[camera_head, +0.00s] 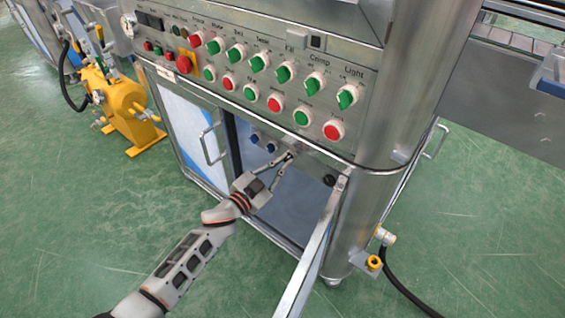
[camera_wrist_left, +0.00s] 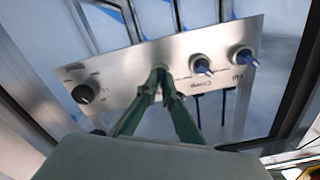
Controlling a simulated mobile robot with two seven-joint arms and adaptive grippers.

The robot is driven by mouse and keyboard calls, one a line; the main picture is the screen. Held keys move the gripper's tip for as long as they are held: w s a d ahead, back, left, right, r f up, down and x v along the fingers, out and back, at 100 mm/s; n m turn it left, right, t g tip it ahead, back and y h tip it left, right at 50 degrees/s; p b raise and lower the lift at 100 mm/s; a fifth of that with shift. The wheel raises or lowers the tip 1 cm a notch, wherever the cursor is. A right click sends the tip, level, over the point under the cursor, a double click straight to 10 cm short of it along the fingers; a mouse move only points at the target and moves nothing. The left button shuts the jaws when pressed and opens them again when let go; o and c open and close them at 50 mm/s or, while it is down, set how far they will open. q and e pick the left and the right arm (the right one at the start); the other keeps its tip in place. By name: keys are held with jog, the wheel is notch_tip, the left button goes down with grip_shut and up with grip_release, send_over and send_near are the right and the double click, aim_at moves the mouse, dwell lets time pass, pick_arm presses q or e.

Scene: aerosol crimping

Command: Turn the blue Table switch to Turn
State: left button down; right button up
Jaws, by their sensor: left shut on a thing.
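The small panel inside the open cabinet carries a row of switches. My left gripper (camera_head: 288,156) reaches in from the left, and in the left wrist view its fingertips (camera_wrist_left: 161,82) are shut on a blue switch (camera_wrist_left: 160,70). The fingers cover most of this switch and hide its label, so I cannot read its name or setting. In the wrist view it sits between a black knob (camera_wrist_left: 84,93) and the blue switch marked Crimp (camera_wrist_left: 202,66). My right gripper is out of view.
Another blue switch (camera_wrist_left: 243,58), marked Fill, sits beyond the Crimp one. The open cabinet door (camera_head: 316,245) stands to the right of my left arm. Above the opening is a control panel (camera_head: 262,95) with several green and red knobs. A yellow machine (camera_head: 127,108) stands at left.

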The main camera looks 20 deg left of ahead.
pick_arm(q)
jog(key=shift+f+m, duration=0.1)
jog(key=shift+m, duration=1.8)
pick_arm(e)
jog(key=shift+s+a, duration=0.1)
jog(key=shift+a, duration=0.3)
pick_arm(q)
jog(key=c, duration=2.2)
grip_release()
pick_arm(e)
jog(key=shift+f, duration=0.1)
pick_arm(q)
jog(key=shift+s, duration=0.1)
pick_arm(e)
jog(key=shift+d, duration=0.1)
pick_arm(q)
jog(key=v, duration=1.2)
jog(key=shift+a, duration=0.1)
